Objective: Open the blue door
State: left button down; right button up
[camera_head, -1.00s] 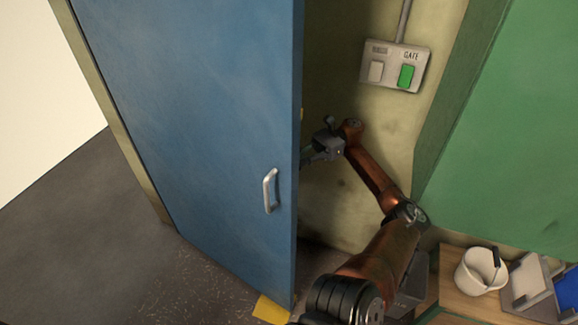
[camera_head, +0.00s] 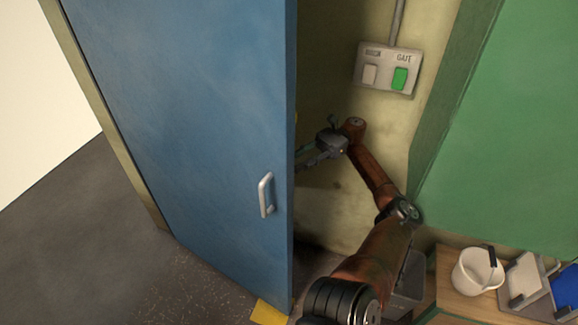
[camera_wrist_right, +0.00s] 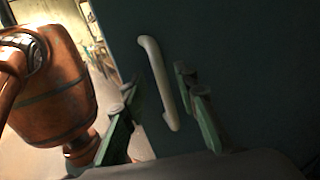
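The blue door (camera_head: 190,130) stands ajar, with a dark gap along its right edge. A silver handle (camera_head: 266,195) is on its front face, low near that edge. My right arm reaches in from the lower right to the gap. My right gripper (camera_head: 315,155) is beside the door's edge, its tips partly hidden behind it. In the right wrist view, a pale bar handle (camera_wrist_right: 158,82) is on a dark panel, seemingly the door's inner face. The green fingers of my right gripper (camera_wrist_right: 160,87) are spread on either side of this handle. I cannot tell contact. My left gripper is out of view.
A wall panel marked GATE (camera_head: 388,70) with a green button is right of the gap. A green surface (camera_head: 510,130) fills the right. A white bucket (camera_head: 474,273) stands on a wooden top at lower right. The floor left of the door is clear.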

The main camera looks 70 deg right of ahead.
jog(key=shift+v, duration=1.9)
jog(key=shift+c, duration=0.3)
